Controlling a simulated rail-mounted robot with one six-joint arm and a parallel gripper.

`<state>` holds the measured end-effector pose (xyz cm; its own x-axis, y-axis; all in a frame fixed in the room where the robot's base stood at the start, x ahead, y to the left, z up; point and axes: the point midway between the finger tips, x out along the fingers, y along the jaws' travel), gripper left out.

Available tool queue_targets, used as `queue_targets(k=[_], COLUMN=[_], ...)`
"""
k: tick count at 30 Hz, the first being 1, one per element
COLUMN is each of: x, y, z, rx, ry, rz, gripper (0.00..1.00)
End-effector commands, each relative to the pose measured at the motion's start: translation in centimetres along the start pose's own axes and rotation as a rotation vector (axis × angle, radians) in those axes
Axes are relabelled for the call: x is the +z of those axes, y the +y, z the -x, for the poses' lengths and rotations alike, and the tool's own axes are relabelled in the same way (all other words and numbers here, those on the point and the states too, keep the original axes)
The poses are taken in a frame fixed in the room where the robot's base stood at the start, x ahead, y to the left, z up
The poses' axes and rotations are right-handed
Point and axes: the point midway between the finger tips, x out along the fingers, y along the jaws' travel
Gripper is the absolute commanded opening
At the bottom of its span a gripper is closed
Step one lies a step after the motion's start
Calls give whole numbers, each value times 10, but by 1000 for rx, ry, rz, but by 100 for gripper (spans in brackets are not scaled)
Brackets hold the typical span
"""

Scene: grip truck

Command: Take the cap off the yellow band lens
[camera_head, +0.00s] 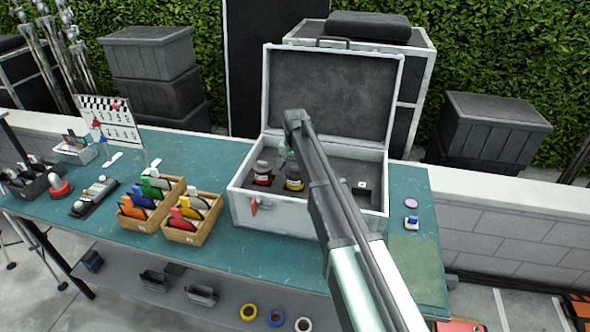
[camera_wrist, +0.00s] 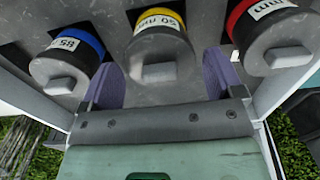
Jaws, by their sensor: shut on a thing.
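The yellow band lens (camera_wrist: 160,20) stands in the open silver case, marked 50. It also shows in the head view (camera_head: 294,184), partly behind my arm. Its grey cap end (camera_wrist: 158,70) lies between the purple fingers of my gripper (camera_wrist: 162,78), which is shut on it. The cap looks in line with the lens, and I cannot see a gap between them. A blue band lens (camera_wrist: 78,42), marked 85, is on one side and a red band lens (camera_wrist: 262,10) on the other. In the head view the red one (camera_head: 262,176) shows left of the yellow one.
The case (camera_head: 280,215) stands on the green table, its lid (camera_head: 330,95) raised behind my arm. Wooden boxes of coloured items (camera_head: 193,232) stand left of it. A lilac disc (camera_head: 411,202) and a small blue-and-white item (camera_head: 411,221) lie on the right.

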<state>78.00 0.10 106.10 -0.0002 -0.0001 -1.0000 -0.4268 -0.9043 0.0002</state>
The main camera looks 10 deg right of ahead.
Motion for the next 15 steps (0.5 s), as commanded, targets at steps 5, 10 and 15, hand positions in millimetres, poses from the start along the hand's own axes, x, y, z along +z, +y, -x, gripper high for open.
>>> queue_targets(k=[5, 10, 15], x=[0, 0, 0], y=[0, 0, 0], z=[10, 37, 91], rx=[0, 0, 0], ry=[0, 0, 0], rz=[0, 0, 0], gripper=[65, 65, 65])
